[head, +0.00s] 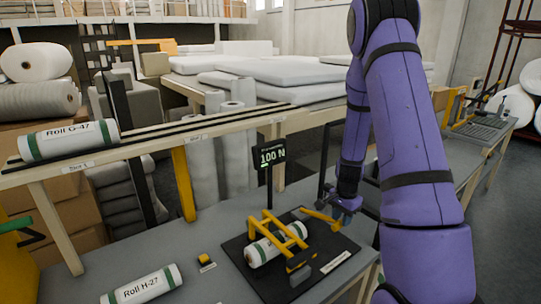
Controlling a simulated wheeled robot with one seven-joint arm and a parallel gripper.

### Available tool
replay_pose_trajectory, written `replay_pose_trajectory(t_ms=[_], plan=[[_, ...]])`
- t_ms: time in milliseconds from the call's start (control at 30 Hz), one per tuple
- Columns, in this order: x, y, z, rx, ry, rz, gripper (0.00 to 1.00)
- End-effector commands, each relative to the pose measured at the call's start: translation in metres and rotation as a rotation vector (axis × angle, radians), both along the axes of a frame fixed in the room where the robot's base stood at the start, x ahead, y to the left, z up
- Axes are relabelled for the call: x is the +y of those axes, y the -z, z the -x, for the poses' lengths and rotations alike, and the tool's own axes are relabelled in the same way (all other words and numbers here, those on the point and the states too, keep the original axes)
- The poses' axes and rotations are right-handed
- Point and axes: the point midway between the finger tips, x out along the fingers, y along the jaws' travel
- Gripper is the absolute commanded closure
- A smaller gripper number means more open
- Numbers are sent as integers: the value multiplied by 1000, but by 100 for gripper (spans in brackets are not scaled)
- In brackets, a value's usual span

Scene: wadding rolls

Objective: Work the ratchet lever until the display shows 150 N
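The display (270,155) on a black post reads 100 N. Below it, a yellow frame (283,240) stands over a white roll with green bands (262,251) on a black base plate (338,246). A yellow bar that looks like the ratchet lever (320,217) sticks out at the right of the frame, its end toward my gripper. My purple arm comes down from the upper right, and my gripper (345,207) is close by the lever's right end. The fingers are small and dark; I cannot tell whether they touch the lever or are open.
Roll H-27 (143,285) lies on the grey bench at the front left, near a small yellow block (204,259). Roll G-47 (68,139) lies on the rail shelf (185,132). Bare bench (200,225) lies left of the plate. White pads (290,72) are stacked behind.

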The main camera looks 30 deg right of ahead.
Motion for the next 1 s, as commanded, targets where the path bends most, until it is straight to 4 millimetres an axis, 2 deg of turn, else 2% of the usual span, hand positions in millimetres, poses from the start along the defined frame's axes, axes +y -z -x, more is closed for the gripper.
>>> replay_pose_trajectory(t_ms=[500,767,1000], plan=[[-1,25,11,1,-1,-2,72],[-1,22,10,0,-2,0,72],[-1,5,5,-1,-1,1,72]])
